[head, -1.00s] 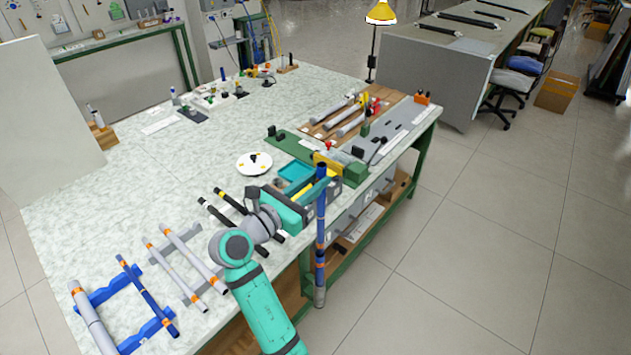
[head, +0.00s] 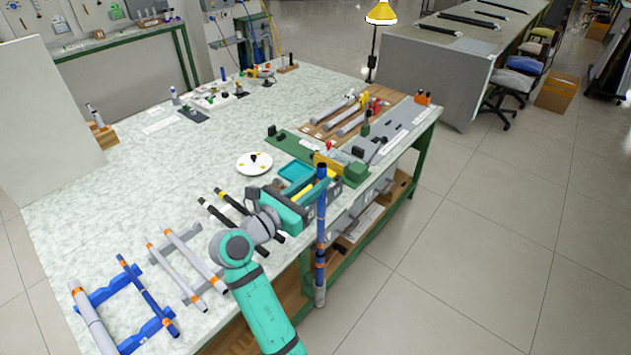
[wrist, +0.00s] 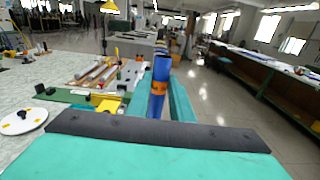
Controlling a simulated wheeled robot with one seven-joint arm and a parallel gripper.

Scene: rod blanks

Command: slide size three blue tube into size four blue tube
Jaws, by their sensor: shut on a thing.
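My gripper (head: 316,198) is shut on a blue tube (head: 321,232) with orange bands and a greyish lower end. The tube stands upright beside the table's right edge, over the floor. In the wrist view its blue upper part and an orange band (wrist: 159,88) rise between the teal fingers. A thinner-looking blue tube (head: 146,292) with orange bands lies across a blue rack (head: 97,298) at the table's front left. I cannot read a size on either tube. Whether the held tube has another inside it is hidden.
Grey tubes (head: 190,255) and black rods (head: 217,216) lie left of my arm. A white disc (head: 254,163), a teal tray (head: 295,172) and a green fixture (head: 288,145) stand behind my gripper. The table's middle (head: 185,165) is clear.

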